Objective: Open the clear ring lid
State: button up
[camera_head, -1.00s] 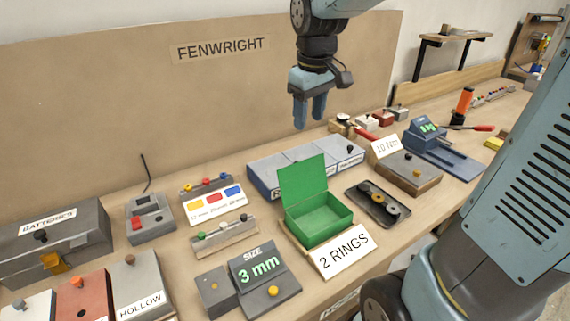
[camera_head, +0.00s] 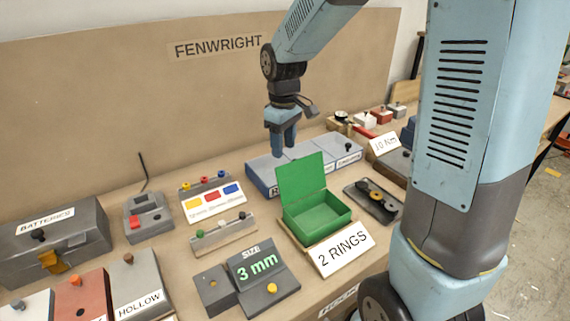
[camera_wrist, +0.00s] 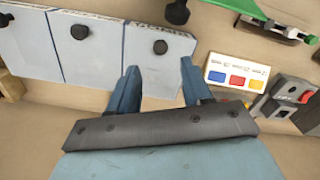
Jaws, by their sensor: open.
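A long blue-grey box (camera_head: 257,180) with three pale lids stands behind the green box. Each lid it shows in the wrist view has a small dark knob. Its front labels are partly hidden or too small to read, so I cannot tell which lid is the clear ring one. The nearest lid (camera_wrist: 146,78) lies flat and shut in the wrist view, its knob (camera_wrist: 160,47) beyond my fingertips. My gripper (camera_head: 281,150) is open and empty, pointing down over the left part of this box. Both fingers show in the wrist view (camera_wrist: 159,73), spread apart.
A green box (camera_head: 318,219) with its lid raised stands in front, by a "2 RINGS" sign (camera_head: 343,251). A colour-button panel (camera_head: 212,200) is left. The back board (camera_head: 120,110) rises behind.

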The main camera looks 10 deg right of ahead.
notch_tip(320, 180, down, 7)
jog(key=shift+r, duration=0.1)
dwell(0.4)
grip_shut()
jog(key=shift+d, duration=0.1)
dwell(0.4)
